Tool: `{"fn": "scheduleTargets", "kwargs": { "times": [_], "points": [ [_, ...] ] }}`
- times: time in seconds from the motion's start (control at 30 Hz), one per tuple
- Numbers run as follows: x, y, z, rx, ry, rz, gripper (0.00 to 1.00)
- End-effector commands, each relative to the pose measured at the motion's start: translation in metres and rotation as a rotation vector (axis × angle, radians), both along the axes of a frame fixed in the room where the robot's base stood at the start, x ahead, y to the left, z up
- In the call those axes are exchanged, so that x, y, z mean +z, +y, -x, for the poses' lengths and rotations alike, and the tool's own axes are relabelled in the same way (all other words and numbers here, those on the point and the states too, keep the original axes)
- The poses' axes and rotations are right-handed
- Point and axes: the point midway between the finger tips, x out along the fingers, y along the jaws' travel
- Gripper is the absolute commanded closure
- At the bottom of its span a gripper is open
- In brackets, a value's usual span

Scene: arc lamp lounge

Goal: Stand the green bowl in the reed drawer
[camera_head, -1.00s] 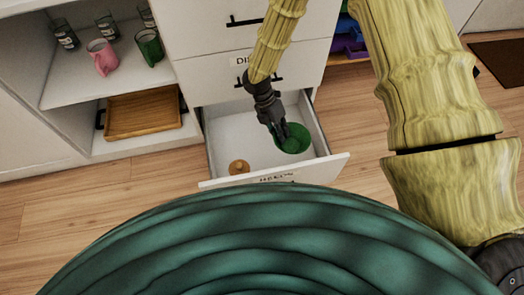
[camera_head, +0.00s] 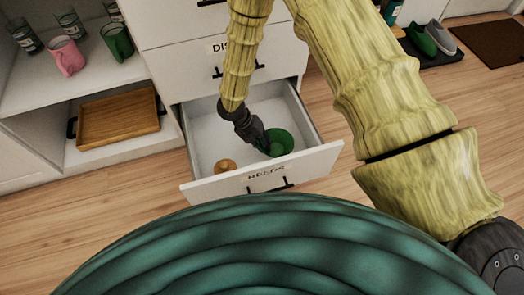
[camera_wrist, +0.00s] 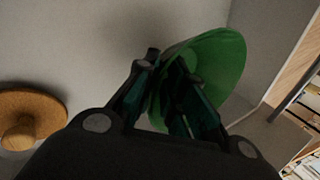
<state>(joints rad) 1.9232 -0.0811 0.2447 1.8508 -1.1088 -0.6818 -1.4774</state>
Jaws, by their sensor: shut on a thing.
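The green bowl (camera_head: 281,142) is inside the open bottom drawer (camera_head: 204,131), near its right side. The drawer is white and has a dark handle and a label that I cannot read for certain. My gripper (camera_head: 262,144) reaches down into the drawer and is shut on the bowl's near-left rim. In the wrist view the fingers (camera_wrist: 165,92) pinch the wall of the bowl (camera_wrist: 222,65), which looks tilted there. Whether the bowl touches the drawer floor I cannot tell. The fingers hide part of its wall.
A round brown wooden object with a knob (camera_head: 225,166) lies in the drawer's front left; it also shows in the wrist view (camera_wrist: 30,112). A shelf at left holds a pink mug (camera_head: 67,56), a green mug (camera_head: 117,40), jars and a wooden tray (camera_head: 118,118).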

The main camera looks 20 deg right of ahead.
Motion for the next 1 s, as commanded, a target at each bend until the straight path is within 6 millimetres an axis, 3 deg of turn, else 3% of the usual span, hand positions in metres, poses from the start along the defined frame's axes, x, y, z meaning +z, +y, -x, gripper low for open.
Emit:
{"fn": "scheduleTargets", "kwargs": {
  "times": [0.4, 0.77, 0.8, 0.9, 1.0],
  "points": [
    [-0.041, 0.000, -0.001, -0.002, -0.001, 0.000, 1.00],
    [-0.041, 0.000, 0.000, -0.001, 0.000, 0.000, 1.00],
    [-0.042, 0.000, 0.000, -0.001, 0.000, 0.000, 0.83],
    [-0.042, 0.000, 0.000, -0.001, 0.000, 0.000, 0.68],
    [-0.042, 0.000, 0.000, -0.001, 0.000, 0.000, 0.68]
  ]
}}
